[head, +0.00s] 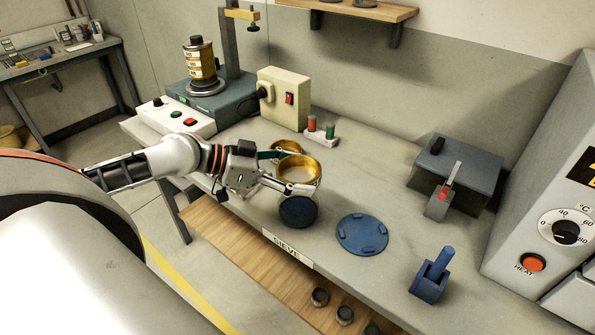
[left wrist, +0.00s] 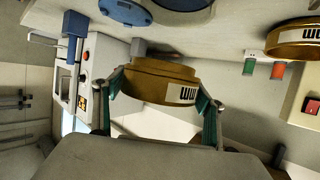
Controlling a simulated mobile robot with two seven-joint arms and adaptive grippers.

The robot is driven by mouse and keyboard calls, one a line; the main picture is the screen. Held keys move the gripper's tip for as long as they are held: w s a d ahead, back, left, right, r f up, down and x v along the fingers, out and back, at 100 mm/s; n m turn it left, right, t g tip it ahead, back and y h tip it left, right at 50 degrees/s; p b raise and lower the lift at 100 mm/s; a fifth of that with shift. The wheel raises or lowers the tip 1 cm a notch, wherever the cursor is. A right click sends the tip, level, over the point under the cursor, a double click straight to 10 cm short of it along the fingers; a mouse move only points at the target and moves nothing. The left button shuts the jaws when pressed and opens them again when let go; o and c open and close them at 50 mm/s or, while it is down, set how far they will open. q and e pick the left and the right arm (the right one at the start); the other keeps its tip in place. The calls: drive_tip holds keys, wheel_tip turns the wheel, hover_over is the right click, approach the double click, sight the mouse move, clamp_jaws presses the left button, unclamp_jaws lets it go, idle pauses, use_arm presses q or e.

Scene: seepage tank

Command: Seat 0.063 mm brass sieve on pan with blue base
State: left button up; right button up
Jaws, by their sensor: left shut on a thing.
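My left gripper (head: 288,170) is shut on a brass sieve (head: 304,168), with one finger on each side of it. In the left wrist view the held sieve (left wrist: 155,84) sits between the green finger pads, and its white label is only partly readable. A round dark-blue pan (head: 298,212) stands on the bench near its front edge, just in front of the held sieve and apart from it. Another brass sieve (head: 286,148) stands behind the gripper, partly hidden; it also shows at the right of the left wrist view (left wrist: 298,36). My right gripper is not in view.
A flat blue disc with raised tabs (head: 362,234) and a blue handled tool (head: 432,276) are on the bench to the right. A sieve shaker (head: 215,98), a beige switch box (head: 283,98) and red and green bottles (head: 320,130) stand behind. The bench between is clear.

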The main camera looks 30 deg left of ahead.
use_arm(q)
drive_tip(key=shift+f+b, duration=1.9)
drive_tip(key=shift+f, duration=1)
drive_tip(key=shift+f+b, duration=0.55)
drive_tip(key=shift+f, duration=0.45)
drive_tip(key=o, duration=1.4)
drive_tip(key=shift+s+a, duration=0.1)
